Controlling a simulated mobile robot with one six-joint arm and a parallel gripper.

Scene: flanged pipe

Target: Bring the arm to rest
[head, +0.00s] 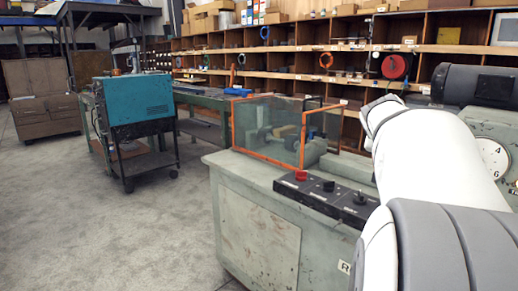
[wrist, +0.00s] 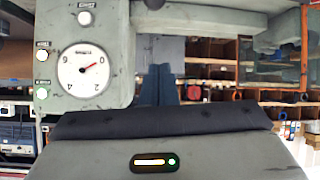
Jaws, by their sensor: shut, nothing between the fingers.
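My white arm (head: 440,160) with grey joint covers reaches in from the lower right of the head view, over the right part of a grey-green machine. Its far end is hidden behind the arm itself, so my gripper does not show there. In the wrist view, my gripper (wrist: 160,70) shows as a grey body with a lit indicator, a dark band and two blue-grey fingers side by side. The fingers are shut and nothing is seen between them. No flanged pipe can be made out in either view.
The grey-green machine (head: 265,215) has an orange-framed clear guard (head: 268,130) and a black control panel (head: 326,198). Its dial (wrist: 86,71) appears upside down in the wrist view, close to my gripper. A teal cabinet on a cart (head: 139,100) stands left. Grey floor (head: 70,220) is open.

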